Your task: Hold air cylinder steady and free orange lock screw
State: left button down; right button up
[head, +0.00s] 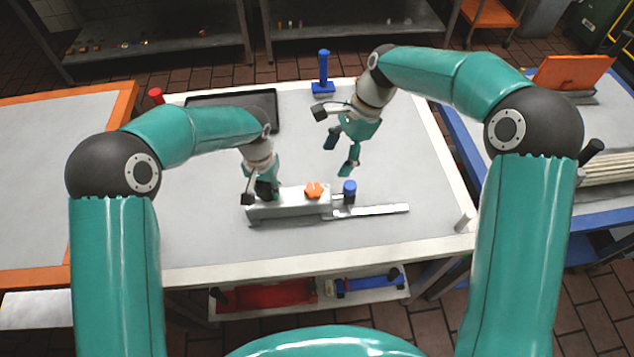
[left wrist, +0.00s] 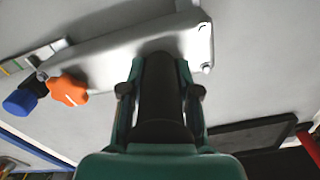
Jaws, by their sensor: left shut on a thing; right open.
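The air cylinder (head: 290,204) is a grey block lying on the table, with a flat metal strip (head: 378,210) reaching right from it. The orange lock screw (head: 314,190) sits on top near its right end. A blue knob (head: 349,187) stands just right of the screw. My left gripper (head: 266,190) is shut on the left part of the cylinder. In the left wrist view the cylinder (left wrist: 110,50) runs between the fingers, with the orange screw (left wrist: 68,90) and blue knob (left wrist: 20,102) to the left. My right gripper (head: 341,155) is open and empty, above and behind the blue knob, apart from it.
A dark tray (head: 278,112) lies at the back left of the table. A blue-handled tool (head: 323,75) stands at the back. A red-topped item (head: 156,96) is at the back left corner. Red and blue items lie on a shelf below the front edge. The table's right side is mostly clear.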

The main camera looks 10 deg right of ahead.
aim_at(314, 189)
jog(key=x, duration=0.7)
jog(key=w+x, duration=0.1)
jog(key=x, duration=0.3)
jog(key=shift+a, duration=0.3)
jog(key=shift+c, duration=0.4)
jog(key=c, duration=1.1)
